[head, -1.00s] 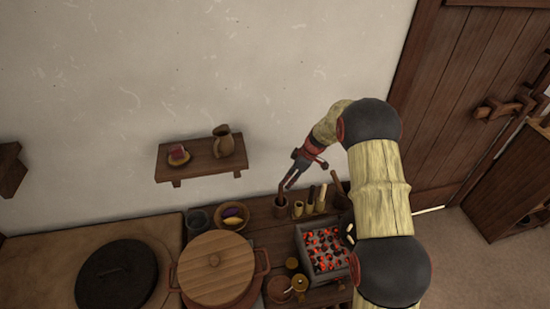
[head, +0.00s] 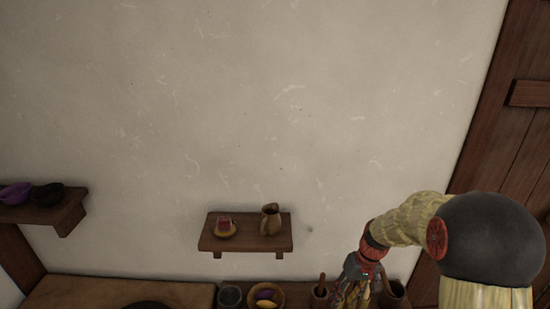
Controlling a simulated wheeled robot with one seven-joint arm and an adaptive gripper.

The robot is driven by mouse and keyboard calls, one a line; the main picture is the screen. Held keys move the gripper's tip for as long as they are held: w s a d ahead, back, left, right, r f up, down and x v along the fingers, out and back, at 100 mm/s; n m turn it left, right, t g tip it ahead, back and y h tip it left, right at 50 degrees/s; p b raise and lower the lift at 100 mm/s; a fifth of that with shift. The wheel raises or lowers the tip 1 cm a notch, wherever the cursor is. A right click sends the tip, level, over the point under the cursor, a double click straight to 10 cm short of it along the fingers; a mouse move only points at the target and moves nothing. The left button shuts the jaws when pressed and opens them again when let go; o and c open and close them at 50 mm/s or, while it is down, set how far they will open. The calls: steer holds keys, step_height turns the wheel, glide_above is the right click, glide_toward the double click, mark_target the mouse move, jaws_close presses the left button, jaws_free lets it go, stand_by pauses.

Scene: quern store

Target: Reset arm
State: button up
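Left of my gripper stand a cup with a stick (head: 320,292), a bowl of purple and yellow items (head: 265,296) and a grey cup (head: 230,297). A wall shelf (head: 246,244) holds a jug (head: 271,219). A dark door (head: 510,150) is at right. The upper wall is bare.

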steer(key=s+a+r+m+t+h+b, duration=0.1)
steer(key=s+r+t, duration=0.5)
steer(key=s+r, duration=1.5)
steer(key=shift+s+a+r+m+h+b, duration=0.25)
steer(key=shift+s+a+h+b, duration=0.55)
steer(key=shift+s+b, duration=0.45)
steer(key=shift+c, duration=0.6)
